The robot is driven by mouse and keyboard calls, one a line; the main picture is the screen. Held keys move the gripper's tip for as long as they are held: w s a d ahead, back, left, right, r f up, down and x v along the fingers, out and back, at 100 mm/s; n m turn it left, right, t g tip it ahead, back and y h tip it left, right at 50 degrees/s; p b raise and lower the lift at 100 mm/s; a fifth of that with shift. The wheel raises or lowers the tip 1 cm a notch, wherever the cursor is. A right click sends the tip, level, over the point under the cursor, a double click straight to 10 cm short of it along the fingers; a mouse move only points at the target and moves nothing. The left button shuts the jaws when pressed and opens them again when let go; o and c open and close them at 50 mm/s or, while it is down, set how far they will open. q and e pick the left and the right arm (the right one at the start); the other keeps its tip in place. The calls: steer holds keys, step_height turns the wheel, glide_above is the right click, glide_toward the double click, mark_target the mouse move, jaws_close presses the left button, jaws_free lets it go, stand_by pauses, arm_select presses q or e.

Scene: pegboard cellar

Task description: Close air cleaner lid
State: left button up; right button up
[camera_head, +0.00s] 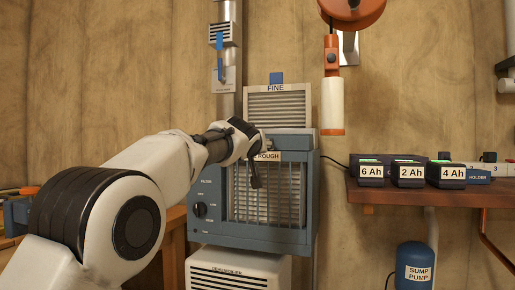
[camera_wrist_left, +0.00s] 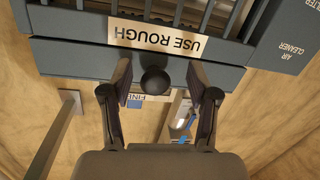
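The air cleaner (camera_head: 212,212) is a blue box with a front grille, in the middle of the head view. A label ending in ROUGH sits at its top front edge; the left wrist view shows it upside down as USE ROUGH (camera_wrist_left: 155,37). A blue bar (camera_wrist_left: 75,60) by this label carries a dark round knob (camera_wrist_left: 154,82). My left gripper (camera_head: 255,168) is at the top front of the box. In the left wrist view its fingers (camera_wrist_left: 157,88) are apart, one on each side of the knob; contact cannot be told. How far the lid is open is unclear. My right gripper is out of view.
A panel labelled FINE (camera_head: 279,108) stands upright behind the box top. An orange and white hanging tool (camera_head: 332,100) is above right. A shelf (camera_head: 430,197) with several labelled batteries is at right. A white dehumidifier (camera_head: 240,270) is below.

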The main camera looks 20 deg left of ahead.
arm_select(q)
steer(key=v, duration=1.2)
